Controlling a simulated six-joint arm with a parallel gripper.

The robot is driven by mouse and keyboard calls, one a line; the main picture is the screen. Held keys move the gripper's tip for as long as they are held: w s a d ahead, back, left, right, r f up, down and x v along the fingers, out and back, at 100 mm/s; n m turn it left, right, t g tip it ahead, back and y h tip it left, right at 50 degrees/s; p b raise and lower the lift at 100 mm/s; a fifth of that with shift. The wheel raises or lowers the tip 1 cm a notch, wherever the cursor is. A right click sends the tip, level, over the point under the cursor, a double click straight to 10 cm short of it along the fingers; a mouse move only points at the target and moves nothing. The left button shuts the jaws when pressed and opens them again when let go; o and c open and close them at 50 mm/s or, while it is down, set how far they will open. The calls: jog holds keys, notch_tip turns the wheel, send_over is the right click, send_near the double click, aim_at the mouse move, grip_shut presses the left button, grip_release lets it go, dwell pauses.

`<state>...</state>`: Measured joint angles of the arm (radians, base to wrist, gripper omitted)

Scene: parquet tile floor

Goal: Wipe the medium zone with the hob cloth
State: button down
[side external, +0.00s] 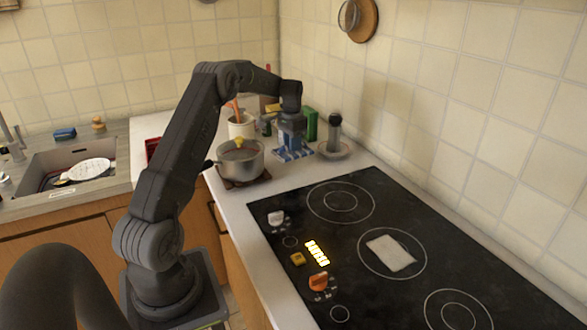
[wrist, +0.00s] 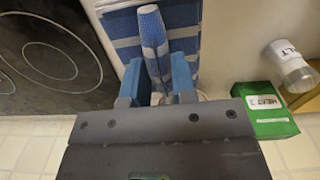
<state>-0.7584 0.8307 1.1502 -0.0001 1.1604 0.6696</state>
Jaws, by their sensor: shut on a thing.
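The hob cloth (side external: 296,156), blue with pale stripes, is on the counter behind the hob's far left end. My gripper (side external: 291,139) is over it, pointing down, with its fingers shut on a pinched-up fold. In the wrist view the fold of the cloth (wrist: 152,27) rises between the two blue fingers of my gripper (wrist: 157,85), and the rest spreads behind it. The black hob (side external: 345,240) has ringed zones: one at the far end (side external: 341,202), one in the middle (side external: 392,253) and one near the bottom edge (side external: 458,309). I cannot tell which is the medium zone.
A pale flat rectangle (side external: 391,253) lies on the middle zone. A steel pot (side external: 240,161) stands left of the cloth. A green box (side external: 310,124) and a dark-topped shaker (side external: 334,133) on a saucer (side external: 345,150) stand close by. Lit controls (side external: 317,252) are on the hob's left.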

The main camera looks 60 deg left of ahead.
jog(key=w+d+m, duration=0.2)
jog(key=w+d, duration=0.1)
jog(key=d, duration=0.7)
jog(key=w+d+m, duration=0.3)
jog(key=d, duration=0.7)
jog(key=s+d+m, duration=0.1)
jog(key=d+m, duration=0.3)
jog(key=d, duration=1.4)
jog(key=shift+s+f, duration=0.15)
jog(key=shift+s, duration=0.1)
jog(key=shift+d, duration=0.1)
jog(key=shift+f, duration=2.15)
jog(key=shift+f, duration=0.15)
jog(key=shift+f, duration=0.35)
jog(key=shift+f, duration=0.35)
